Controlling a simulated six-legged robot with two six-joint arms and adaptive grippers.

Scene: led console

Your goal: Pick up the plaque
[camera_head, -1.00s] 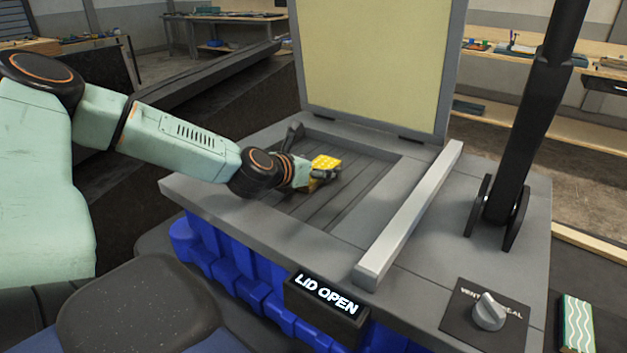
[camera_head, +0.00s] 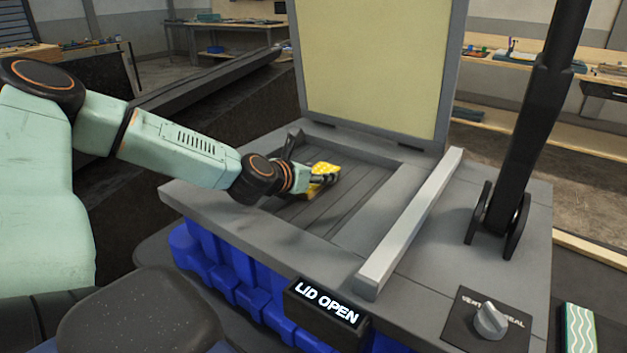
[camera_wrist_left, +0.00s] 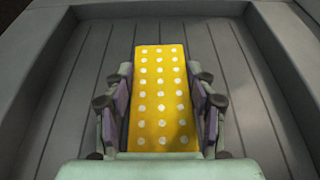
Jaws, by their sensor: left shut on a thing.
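The plaque (camera_head: 326,169) is a yellow slab with white dots, inside the recessed, slatted bay of the grey console. My left gripper (camera_head: 322,182) reaches into the bay from the left and is shut on it. In the left wrist view the plaque (camera_wrist_left: 160,95) lies lengthwise between the two fingers (camera_wrist_left: 161,115), one against each long side, and its far end sticks out beyond them. I cannot tell whether it is clear of the bay floor (camera_head: 345,205). Its near end is hidden by the gripper. My right gripper is not in view.
The raised lid (camera_head: 375,65) stands behind the bay. A pale bar (camera_head: 410,225) runs along its right side. A black post (camera_head: 520,140), a knob (camera_head: 489,318) and a green wavy-patterned piece (camera_head: 579,330) are to the right. A sign (camera_head: 326,304) reads "LID OPEN".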

